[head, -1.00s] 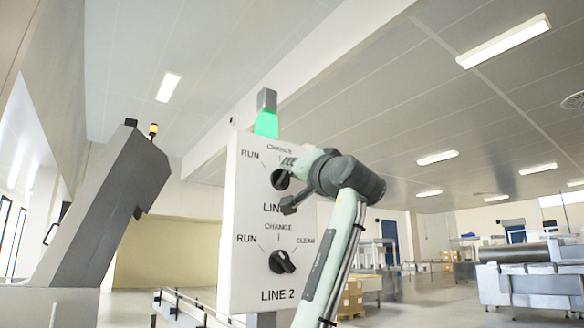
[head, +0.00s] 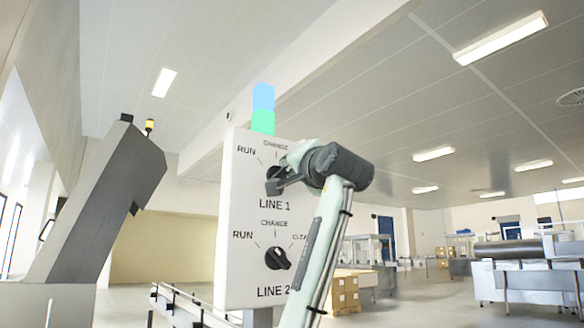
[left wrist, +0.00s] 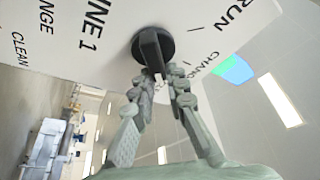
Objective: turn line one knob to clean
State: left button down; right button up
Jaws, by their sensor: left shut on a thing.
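The white control panel (head: 232,205) stands in the middle of the head view. Its LINE 1 knob (head: 273,172) is black, with RUN and CHANGE labels above it; its CLEAN label is hidden behind my left gripper (head: 277,184). In the left wrist view the round knob (left wrist: 153,45) sits on the panel face, and the fingers of my left gripper (left wrist: 158,82) are closed around its raised handle. I cannot tell exactly which label the handle points to. My right gripper is not in view.
A LINE 2 knob (head: 278,259) sits below on the same panel. A signal tower (head: 263,108) on top shows blue over green. A grey slanted machine (head: 95,205) stands at left. Conveyor rails (head: 185,305) and cartons (head: 345,290) lie behind.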

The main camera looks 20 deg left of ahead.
pick_arm(q)
jog(key=c, duration=1.5)
grip_release()
jog(key=shift+a+f, duration=0.2)
jog(key=shift+c, duration=0.2)
jog(key=shift+a, duration=0.1)
jog(key=v, duration=1.2)
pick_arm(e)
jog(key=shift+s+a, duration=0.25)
pick_arm(q)
jog(key=shift+r, duration=0.15)
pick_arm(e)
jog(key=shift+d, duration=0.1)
